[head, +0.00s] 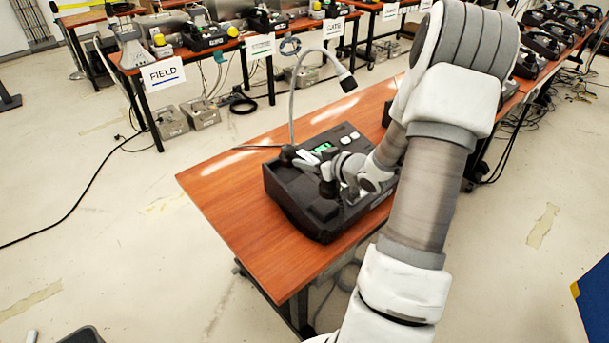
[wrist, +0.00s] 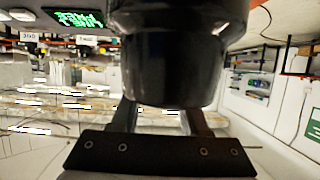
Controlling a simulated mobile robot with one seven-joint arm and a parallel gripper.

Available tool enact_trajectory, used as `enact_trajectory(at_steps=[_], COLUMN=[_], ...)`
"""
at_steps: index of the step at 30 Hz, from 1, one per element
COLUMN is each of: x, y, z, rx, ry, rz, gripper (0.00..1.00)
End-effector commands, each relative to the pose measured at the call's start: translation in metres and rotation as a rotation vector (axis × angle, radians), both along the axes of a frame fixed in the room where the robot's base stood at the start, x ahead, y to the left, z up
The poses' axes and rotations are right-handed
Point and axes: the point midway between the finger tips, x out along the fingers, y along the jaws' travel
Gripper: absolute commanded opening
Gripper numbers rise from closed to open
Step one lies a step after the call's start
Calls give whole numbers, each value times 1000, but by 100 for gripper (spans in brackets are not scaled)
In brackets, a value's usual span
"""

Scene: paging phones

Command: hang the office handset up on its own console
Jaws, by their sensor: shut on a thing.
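The office console (head: 283,193) is a black desk unit on the orange-brown table, with a lit green display (head: 322,148), pale keys and a gooseneck microphone (head: 292,100). The black handset (head: 327,188) is over the console's left part in the head view. My gripper (head: 322,170) is shut on it. In the wrist view the handset (wrist: 175,65) fills the upper middle as a rounded dark end, with my gripper's fingers (wrist: 160,120) on either side. My arm hides the console's right part. I cannot tell whether the handset touches the cradle.
The table (head: 225,190) is bare left of the console. Another dark unit is partly hidden behind my arm. Back tables hold more consoles behind signs such as FIELD (head: 163,74). More phones (head: 545,38) stand at the far right. Cables lie on the floor.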

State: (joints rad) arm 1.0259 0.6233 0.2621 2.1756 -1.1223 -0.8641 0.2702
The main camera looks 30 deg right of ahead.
Motion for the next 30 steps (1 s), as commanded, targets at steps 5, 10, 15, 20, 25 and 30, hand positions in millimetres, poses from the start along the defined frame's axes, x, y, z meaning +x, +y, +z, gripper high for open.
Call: enact_trajectory(at_steps=[5,10,15,20,25,30], x=[11,10,11,11,10,10], y=[4,4,3,3,4,4], z=[-7,-29,-46,-45,-49,-49], rx=[1,4,1,0,0,0], ry=[-2,1,-2,-3,-2,-1], rz=[0,-2,-1,-1,-1,-1], gripper=[0,0,0,0,0,70])
